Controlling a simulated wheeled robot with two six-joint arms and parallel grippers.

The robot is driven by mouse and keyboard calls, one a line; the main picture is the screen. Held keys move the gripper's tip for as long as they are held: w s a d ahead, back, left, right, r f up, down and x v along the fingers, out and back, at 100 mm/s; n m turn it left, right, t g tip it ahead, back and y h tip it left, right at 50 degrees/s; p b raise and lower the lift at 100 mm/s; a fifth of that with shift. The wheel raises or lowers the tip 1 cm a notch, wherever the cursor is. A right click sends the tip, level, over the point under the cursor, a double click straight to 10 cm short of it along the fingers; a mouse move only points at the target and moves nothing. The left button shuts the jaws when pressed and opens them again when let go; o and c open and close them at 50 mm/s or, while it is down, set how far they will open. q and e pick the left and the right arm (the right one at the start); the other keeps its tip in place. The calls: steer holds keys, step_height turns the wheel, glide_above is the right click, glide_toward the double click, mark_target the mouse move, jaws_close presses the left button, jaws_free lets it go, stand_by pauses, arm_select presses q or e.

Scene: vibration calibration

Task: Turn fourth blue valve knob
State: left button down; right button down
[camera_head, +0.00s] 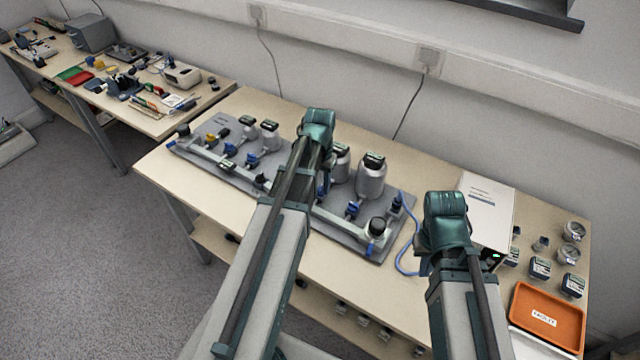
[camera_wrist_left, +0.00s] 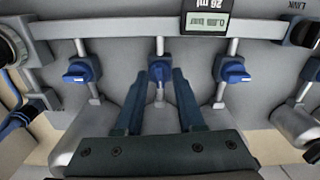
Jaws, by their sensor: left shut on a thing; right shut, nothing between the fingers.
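A grey manifold rig (camera_head: 215,170) with a row of blue valve knobs lies on the bench. In the left wrist view, my left gripper (camera_wrist_left: 161,74) has its two fingers on either side of a blue valve knob (camera_wrist_left: 159,70) and is shut on it. Another blue knob (camera_wrist_left: 82,70) is to its left and one (camera_wrist_left: 232,71) to its right. In the head view my left arm hides most of this gripper and the held knob. My right gripper (camera_head: 426,264), mostly hidden under its wrist, is shut and empty beside the rig's right end.
Metal canisters (camera_head: 371,178) stand behind the knobs. A blue hose (camera_head: 403,262) curves off the rig's right end. A white box (camera_head: 488,205), several gauges and an orange tray (camera_head: 547,318) are at the right. A small display (camera_wrist_left: 208,20) shows in the left wrist view.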

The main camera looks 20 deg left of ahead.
mark_target(321, 188)
arm_select(q)
steer(key=shift+m, duration=0.6)
steer(key=c, duration=0.5)
jaws_free()
arm_select(e)
steer(key=shift+r, duration=0.1)
arm_select(q)
step_height(321, 188, up, 14)
steer(key=p, duration=1.4)
steer(key=shift+f, duration=0.1)
arm_select(e)
step_height(321, 188, up, 14)
steer(key=shift+f, duration=0.2)
arm_select(q)
steer(key=shift+d, duration=0.15)
